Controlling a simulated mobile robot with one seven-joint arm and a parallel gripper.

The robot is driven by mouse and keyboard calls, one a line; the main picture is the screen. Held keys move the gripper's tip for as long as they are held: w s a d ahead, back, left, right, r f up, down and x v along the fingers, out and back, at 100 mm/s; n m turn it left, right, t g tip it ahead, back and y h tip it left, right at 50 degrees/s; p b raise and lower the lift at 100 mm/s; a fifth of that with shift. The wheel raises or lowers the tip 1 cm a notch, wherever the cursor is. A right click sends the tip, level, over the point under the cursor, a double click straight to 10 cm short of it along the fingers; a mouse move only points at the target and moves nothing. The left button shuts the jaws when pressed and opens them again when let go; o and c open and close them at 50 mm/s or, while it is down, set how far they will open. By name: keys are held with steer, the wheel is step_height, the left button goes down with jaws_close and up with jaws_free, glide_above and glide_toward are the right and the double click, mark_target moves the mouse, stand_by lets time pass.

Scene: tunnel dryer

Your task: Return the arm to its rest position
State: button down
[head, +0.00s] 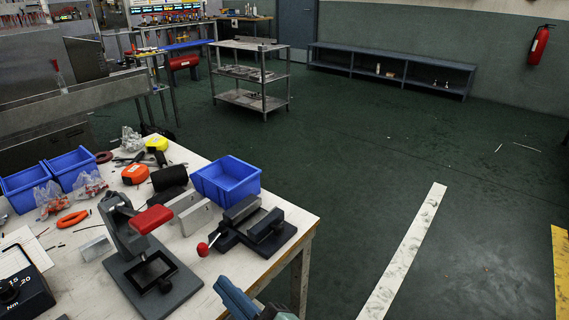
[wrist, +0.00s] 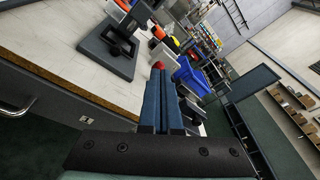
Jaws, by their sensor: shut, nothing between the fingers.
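My gripper (wrist: 163,100) shows in the wrist view with its two long blue fingers together and nothing between them. It points toward the workbench (wrist: 60,45), past the bench's front edge. I cannot tell the exact gap.
A grey press with a red handle (head: 150,218), a blue bin (head: 225,180), tape measures, pliers and bagged parts crowd the bench. A metal cart (head: 250,98) and low shelf (head: 390,82) stand farther back. The green floor right of the bench is open.

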steer(key=w+d+r+n+t+h, duration=0.2)
steer(key=r+n+t+h, duration=0.3)
steer(key=r, duration=0.8)
steer(key=w+d+r+n+t, duration=0.25)
steer(key=r+n, duration=0.55)
steer(key=r, duration=0.4)
steer(key=s+d+r+n+t+h+p, duration=0.1)
steer(key=s+d+r+n+t+h, duration=0.2)
steer(key=r, duration=0.4)
steer(key=s+r+n+t+h, duration=0.1)
steer(key=s+r+n+t, duration=0.1)
steer(key=s+r, duration=0.4)
steer(key=s+d+r+n+t+h+p, duration=0.1)
steer(key=s+d+r+n+t+h, duration=0.15)
steer(key=r, duration=0.55)
step_height(320, 180, up, 21)
steer(key=a+p, duration=0.1)
steer(key=p, duration=2)
steer(key=shift+m, duration=0.45)
steer(key=shift+f, duration=0.1)
